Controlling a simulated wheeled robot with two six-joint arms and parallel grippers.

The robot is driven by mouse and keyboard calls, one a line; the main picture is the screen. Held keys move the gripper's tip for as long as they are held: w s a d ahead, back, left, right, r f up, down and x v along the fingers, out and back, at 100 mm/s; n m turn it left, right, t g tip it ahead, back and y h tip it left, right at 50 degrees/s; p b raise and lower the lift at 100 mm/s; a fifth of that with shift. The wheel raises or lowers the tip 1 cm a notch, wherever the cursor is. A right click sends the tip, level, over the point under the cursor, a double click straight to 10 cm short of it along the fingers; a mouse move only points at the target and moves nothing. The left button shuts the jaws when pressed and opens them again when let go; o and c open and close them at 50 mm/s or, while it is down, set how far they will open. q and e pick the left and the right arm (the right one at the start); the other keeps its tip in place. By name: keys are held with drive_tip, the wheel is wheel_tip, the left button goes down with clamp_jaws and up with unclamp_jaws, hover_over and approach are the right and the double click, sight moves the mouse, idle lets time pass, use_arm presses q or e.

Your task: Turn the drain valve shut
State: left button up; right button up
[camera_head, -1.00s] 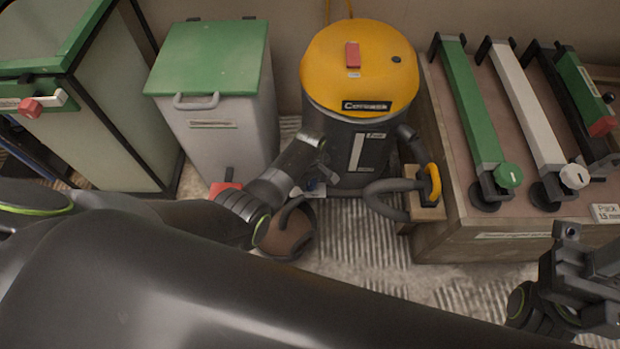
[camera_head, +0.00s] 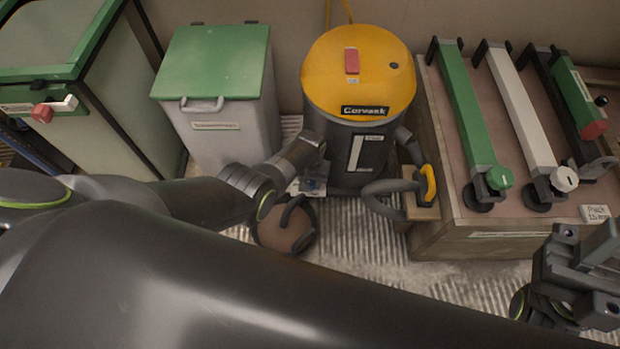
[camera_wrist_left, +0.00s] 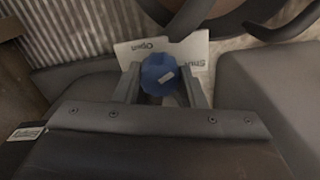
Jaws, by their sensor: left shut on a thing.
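The drain valve's blue knob (camera_wrist_left: 160,74) shows in the left wrist view, with a small pale mark on its face. My left gripper (camera_wrist_left: 161,88) is shut on it, one grey finger on each side. A white plate (camera_wrist_left: 198,50) with the words Shut and Open, upside down in this view, lies behind the knob. In the head view the plate (camera_head: 312,187) shows only in part, low beside the yellow-topped drum (camera_head: 358,75), and my left wrist covers most of the valve. My right gripper (camera_head: 582,268) is at the lower right, away from the valve; its jaw opening is unclear.
A brown round vessel with a dark handle (camera_head: 283,232) stands on the ribbed floor just in front of the valve. A green-lidded bin (camera_head: 213,62) is to the left. A wooden bench (camera_head: 480,243) with clamp-like bars is to the right. A grey hose (camera_head: 380,200) curves beside the drum.

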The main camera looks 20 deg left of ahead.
use_arm(q)
drive_tip(key=m, duration=0.5)
drive_tip(key=shift+m, duration=0.4)
idle(0.4)
drive_tip(key=o, duration=1)
